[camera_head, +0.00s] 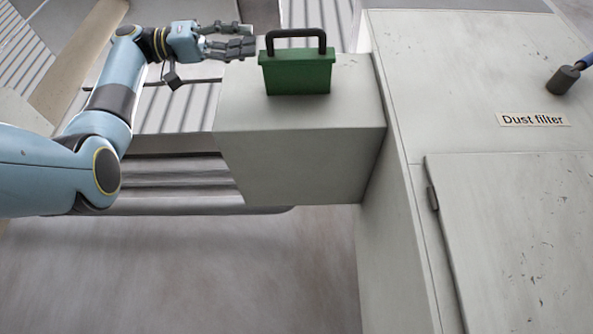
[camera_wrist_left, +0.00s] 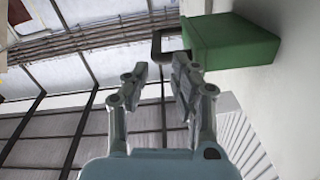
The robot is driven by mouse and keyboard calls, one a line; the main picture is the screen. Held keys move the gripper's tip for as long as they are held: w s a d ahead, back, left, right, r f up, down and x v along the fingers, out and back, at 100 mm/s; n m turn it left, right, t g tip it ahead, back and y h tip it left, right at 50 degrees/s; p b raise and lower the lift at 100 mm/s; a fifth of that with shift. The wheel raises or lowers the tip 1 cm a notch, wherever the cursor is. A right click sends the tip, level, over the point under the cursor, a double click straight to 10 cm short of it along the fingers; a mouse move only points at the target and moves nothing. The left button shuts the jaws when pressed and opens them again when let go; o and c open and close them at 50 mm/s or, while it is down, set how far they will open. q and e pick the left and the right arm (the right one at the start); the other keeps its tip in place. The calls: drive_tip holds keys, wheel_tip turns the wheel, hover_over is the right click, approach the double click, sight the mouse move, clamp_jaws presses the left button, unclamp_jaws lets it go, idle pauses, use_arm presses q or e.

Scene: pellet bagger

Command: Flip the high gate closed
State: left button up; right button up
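The gate appears to be a green block (camera_head: 297,74) with a black U-shaped handle (camera_head: 296,34). It stands upright on top of a grey box; no label on it shows. In the left wrist view the green block (camera_wrist_left: 232,42) is at the upper right, and its handle (camera_wrist_left: 158,46) lies just beyond my fingertips. My left gripper (camera_head: 250,39) is just left of the handle, pointing right at it. In the left wrist view the gripper (camera_wrist_left: 160,68) shows a gap between its fingers, with nothing held. My right gripper is out of view.
The grey box (camera_head: 300,160) joins a large cabinet (camera_head: 480,90) labelled "Dust filter" on the right. A dark cylinder (camera_head: 563,80) on a blue rod shows at the right edge. Metal slats (camera_head: 180,107) lie below my left forearm. Open floor (camera_head: 220,270) is at the front.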

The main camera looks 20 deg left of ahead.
sight(292, 31)
use_arm(q)
drive_tip(key=x, duration=0.3)
drive_tip(key=s+p+x, duration=0.1)
drive_tip(key=x, duration=0.1)
drive_tip(key=shift+w+d+r, duration=0.1)
drive_tip(key=shift+d+r, duration=0.05)
drive_tip(key=shift+d, duration=0.15)
drive_tip(key=x, duration=0.1)
drive_tip(key=p+x, duration=0.1)
drive_tip(key=x, duration=0.1)
drive_tip(key=shift+w+a, duration=0.15)
drive_tip(key=shift+w, duration=0.1)
drive_tip(key=shift+w+d, duration=0.15)
drive_tip(key=shift+d, duration=0.55)
drive_tip(key=shift+c, duration=0.4)
clamp_jaws()
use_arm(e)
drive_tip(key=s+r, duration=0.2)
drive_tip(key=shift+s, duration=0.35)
